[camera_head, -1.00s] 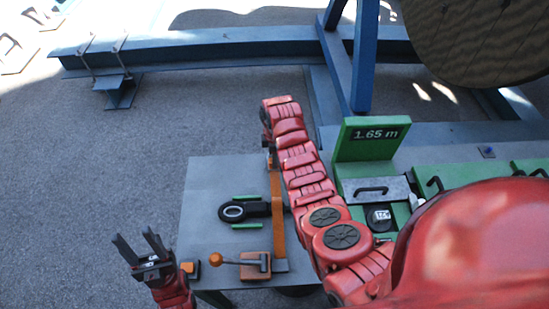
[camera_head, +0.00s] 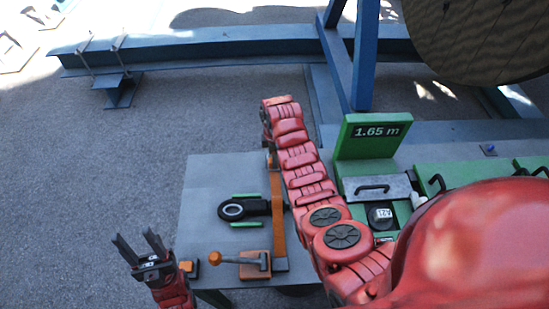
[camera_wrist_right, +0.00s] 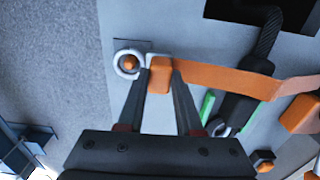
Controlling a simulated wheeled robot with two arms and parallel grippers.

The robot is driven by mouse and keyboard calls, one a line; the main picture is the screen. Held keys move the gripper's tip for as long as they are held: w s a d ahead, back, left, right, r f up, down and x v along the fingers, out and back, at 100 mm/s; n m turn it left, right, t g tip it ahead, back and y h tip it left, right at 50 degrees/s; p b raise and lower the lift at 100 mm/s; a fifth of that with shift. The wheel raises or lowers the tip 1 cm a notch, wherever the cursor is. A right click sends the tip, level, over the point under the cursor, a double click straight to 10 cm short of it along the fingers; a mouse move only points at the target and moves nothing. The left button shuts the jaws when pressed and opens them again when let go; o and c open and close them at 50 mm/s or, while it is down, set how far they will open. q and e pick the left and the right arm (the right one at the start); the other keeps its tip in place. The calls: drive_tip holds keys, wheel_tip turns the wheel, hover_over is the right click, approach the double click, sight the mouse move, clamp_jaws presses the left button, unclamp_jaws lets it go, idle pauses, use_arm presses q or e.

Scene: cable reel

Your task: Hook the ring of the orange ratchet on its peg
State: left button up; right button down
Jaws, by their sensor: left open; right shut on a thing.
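In the right wrist view my right gripper (camera_wrist_right: 160,75) is shut on the orange end block (camera_wrist_right: 160,82) of the strap. My left gripper (camera_head: 138,240) is open and empty, left of the table.
A black cable end with an eye (camera_head: 232,210) lies between green rails on the grey table (camera_head: 205,185). An orange bolt (camera_head: 188,267) stands near its front left corner. A green unit (camera_head: 365,140) reading 1.65 m is to the right; a blue frame (camera_head: 210,50) stands behind.

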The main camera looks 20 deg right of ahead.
drive_tip(key=shift+f+b, duration=0.6)
drive_tip(key=shift+b, duration=0.05)
idle(0.6)
drive_tip(key=c, duration=0.5)
unclamp_jaws()
drive_tip(key=shift+r, duration=0.15)
drive_tip(key=shift+r, duration=0.25)
wheel_tip(320, 180, up, 6)
drive_tip(key=shift+w+f+b, duration=0.15)
drive_tip(key=shift+f+b, duration=0.1)
drive_tip(key=shift+b, duration=0.4)
wheel_tip(320, 180, up, 11)
drive_tip(key=p, duration=0.7)
